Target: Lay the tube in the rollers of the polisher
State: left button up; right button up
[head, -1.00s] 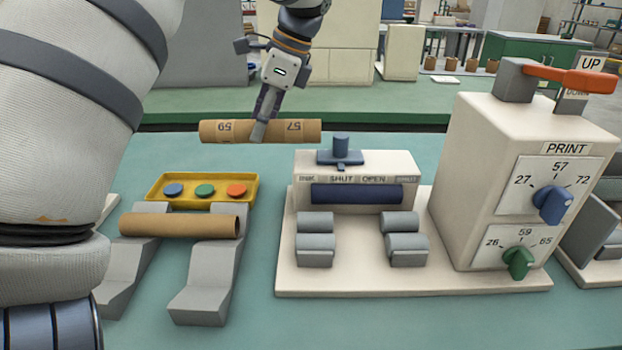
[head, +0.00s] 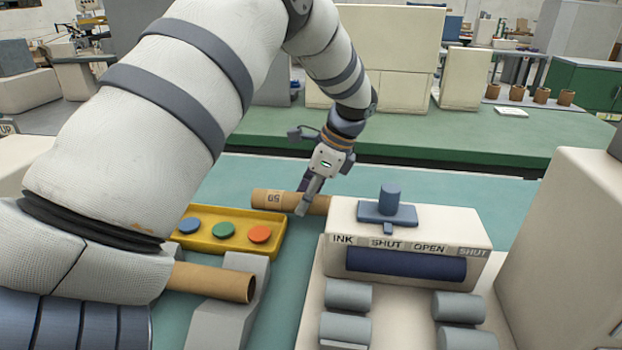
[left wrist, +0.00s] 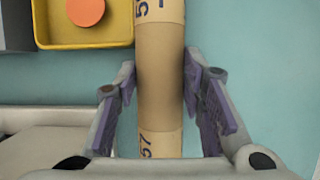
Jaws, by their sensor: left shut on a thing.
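I cannot make out which thing is the polisher. My right gripper is not in view.
A plain tube (head: 212,281) lies on grey supports (head: 232,312). A yellow tray (head: 272,243) holds coloured buttons. The cream ink box (head: 345,228) has a blue handle and grey rollers (head: 348,295) in front. A tall cream housing (head: 565,240) stands right. The green table behind is mostly clear.

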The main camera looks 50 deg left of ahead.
pick_arm(q)
jog(key=shift+f, duration=0.8)
jog(key=shift+f, duration=0.2)
jog(key=o, duration=1.2)
jog(key=shift+o, duration=0.2)
